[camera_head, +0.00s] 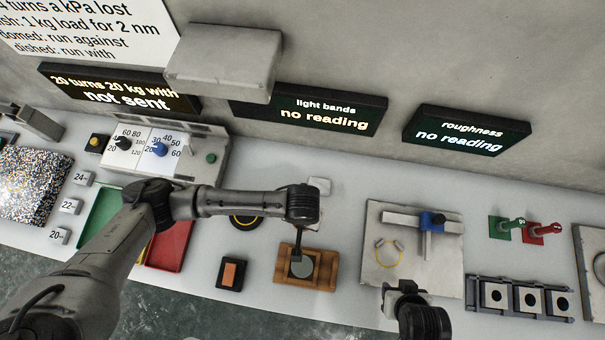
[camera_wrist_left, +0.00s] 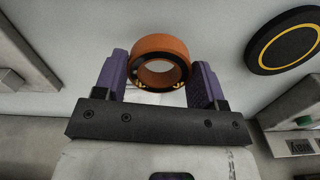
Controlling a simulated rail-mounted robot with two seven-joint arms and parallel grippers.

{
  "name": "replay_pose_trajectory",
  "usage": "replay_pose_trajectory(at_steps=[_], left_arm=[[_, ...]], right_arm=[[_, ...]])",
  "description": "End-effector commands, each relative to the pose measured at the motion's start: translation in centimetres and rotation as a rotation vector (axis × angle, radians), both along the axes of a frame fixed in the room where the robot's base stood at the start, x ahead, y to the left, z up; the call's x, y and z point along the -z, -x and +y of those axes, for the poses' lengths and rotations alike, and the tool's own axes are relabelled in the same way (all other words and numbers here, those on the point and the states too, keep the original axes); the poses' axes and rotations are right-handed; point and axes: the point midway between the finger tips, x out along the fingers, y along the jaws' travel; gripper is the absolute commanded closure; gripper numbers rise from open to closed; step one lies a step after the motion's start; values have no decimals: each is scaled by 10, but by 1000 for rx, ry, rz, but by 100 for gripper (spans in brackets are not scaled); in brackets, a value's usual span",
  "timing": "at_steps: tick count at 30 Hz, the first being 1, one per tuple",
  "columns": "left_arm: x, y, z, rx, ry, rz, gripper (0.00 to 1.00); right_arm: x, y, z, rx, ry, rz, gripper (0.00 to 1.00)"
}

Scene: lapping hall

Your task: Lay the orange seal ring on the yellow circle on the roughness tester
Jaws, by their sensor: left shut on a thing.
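The orange seal ring (camera_wrist_left: 160,43) is held between the purple fingers of my left gripper (camera_wrist_left: 161,66) in the left wrist view. In the head view my left wrist is above the wooden fixture, and the ring cannot be made out there. The roughness tester (camera_head: 385,284) is a pale square plate to the right of that wrist, with a blue probe head (camera_head: 432,221) on a grey arm. The yellow circle (camera_head: 377,261) is on its left half, with nothing lying on it. My right gripper (camera_head: 398,291) is at the tester's front edge; its opening is unclear.
A wooden fixture (camera_head: 319,281) holds a grey disc. A black disc with a yellow ring (camera_wrist_left: 283,41) lies near my left gripper. The roughness display (camera_head: 468,131) reads "no reading".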

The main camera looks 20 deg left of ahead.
Motion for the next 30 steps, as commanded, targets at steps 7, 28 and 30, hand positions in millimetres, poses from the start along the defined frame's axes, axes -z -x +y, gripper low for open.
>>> replay_pose_trajectory(at_steps=[7,28,30], left_arm=[[25,0,1,0,-4,0,64],[42,0,0,1,-1,-1,19],[42,0,0,1,-1,-1,13]], right_arm=[[8,0,-1,-2,3,0,53],[9,0,-2,-5,7,0,53],[9,0,-2,-4,6,-1,53]])
